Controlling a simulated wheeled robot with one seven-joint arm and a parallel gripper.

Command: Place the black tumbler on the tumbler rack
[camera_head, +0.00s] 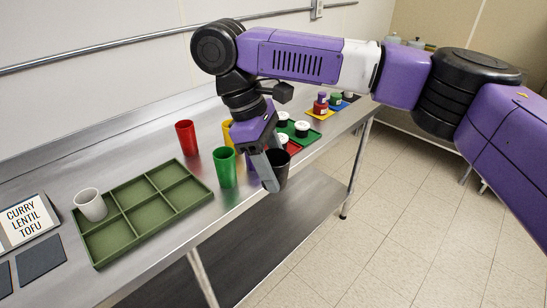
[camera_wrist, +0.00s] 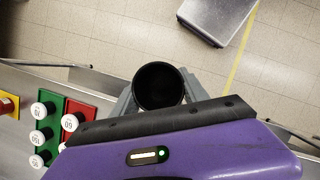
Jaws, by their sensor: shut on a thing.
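The black tumbler (camera_head: 283,172) is upright in my gripper (camera_head: 272,171), whose fingers are shut around its sides. In the head view it is partly hidden by a finger, near the front edge of the steel counter. In the wrist view I look down into the open mouth of the black tumbler (camera_wrist: 159,86), between the fingertips. The tumbler rack (camera_head: 146,205), a green tray with several compartments, lies on the counter to the left of my gripper. A white tumbler (camera_head: 90,205) stands in its far left compartment.
A green tumbler (camera_head: 225,167) stands between the rack and my gripper. A red tumbler (camera_head: 186,138) and a yellow tumbler (camera_head: 227,131) stand behind. White-capped bottles on coloured mats (camera_head: 303,128) are to the right. Label cards (camera_head: 27,220) lie at the left.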

